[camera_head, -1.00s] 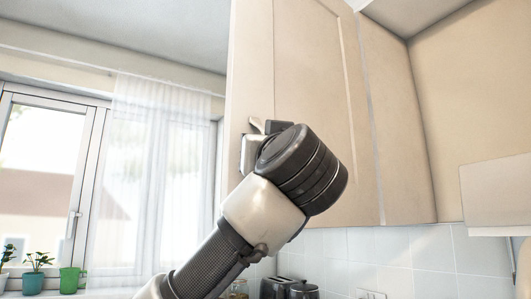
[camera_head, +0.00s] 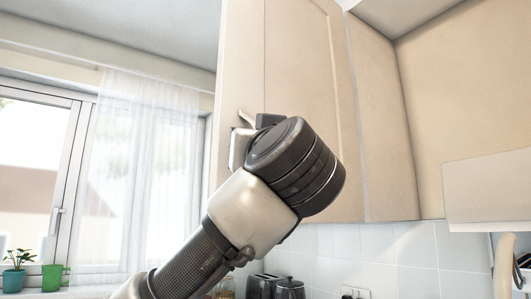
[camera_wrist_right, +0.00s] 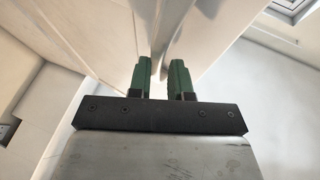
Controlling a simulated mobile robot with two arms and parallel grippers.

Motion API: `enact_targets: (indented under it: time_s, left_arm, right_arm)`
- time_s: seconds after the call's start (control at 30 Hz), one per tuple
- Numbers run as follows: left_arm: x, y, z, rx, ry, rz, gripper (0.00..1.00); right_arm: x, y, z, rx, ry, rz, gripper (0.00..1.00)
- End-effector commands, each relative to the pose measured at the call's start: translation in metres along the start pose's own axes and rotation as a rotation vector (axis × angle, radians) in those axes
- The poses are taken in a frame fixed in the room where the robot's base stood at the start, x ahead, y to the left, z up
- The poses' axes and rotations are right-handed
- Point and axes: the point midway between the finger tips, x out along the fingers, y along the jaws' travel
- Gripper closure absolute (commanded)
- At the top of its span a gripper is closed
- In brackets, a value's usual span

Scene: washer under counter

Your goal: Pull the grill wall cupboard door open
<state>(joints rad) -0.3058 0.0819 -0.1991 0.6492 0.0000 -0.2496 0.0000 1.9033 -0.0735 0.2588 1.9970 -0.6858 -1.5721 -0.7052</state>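The cream wall cupboard door (camera_head: 295,75) fills the upper middle of the head view, with a framed panel. My right arm rises from the bottom, and its wrist hides the door's lower left corner. The right gripper's fingers are mostly hidden there; only a small metal part shows. In the right wrist view the two green fingers of my right gripper (camera_wrist_right: 160,80) stand close together at pale cupboard panels (camera_wrist_right: 95,35), with a narrow gap between them. A pale strip runs up beyond the gap; I cannot tell whether it is clamped. No handle shows clearly. My left gripper is not in view.
A window with a sheer curtain (camera_head: 140,170) is at the left, with potted plants (camera_head: 18,268) on the sill. A pale hood-like box (camera_head: 490,190) is at the right. Dark appliances (camera_head: 280,287) stand below, before white tiles.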

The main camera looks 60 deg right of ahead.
Motion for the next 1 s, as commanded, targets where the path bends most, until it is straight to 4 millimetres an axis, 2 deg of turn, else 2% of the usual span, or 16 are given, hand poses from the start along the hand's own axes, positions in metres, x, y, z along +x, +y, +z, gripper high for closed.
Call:
enact_targets:
  time_s: [0.1,0.2,0.4,0.6,1.0]
  left_arm:
    - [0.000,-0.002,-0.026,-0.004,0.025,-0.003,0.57]
    - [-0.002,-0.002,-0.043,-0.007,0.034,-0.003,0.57]
    - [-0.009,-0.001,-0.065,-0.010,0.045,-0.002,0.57]
    - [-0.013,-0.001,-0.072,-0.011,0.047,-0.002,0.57]
    - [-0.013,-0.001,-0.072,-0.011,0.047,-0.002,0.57]
  right_arm:
    - [-0.028,0.001,0.001,0.003,0.007,0.001,0.81]
    - [-0.048,0.000,0.001,0.002,0.006,-0.001,0.81]
    - [-0.076,0.000,0.000,0.001,0.006,0.000,0.81]
    - [-0.085,0.001,-0.001,0.001,0.003,0.000,0.81]
    - [-0.085,0.001,-0.001,0.001,0.003,0.000,0.81]
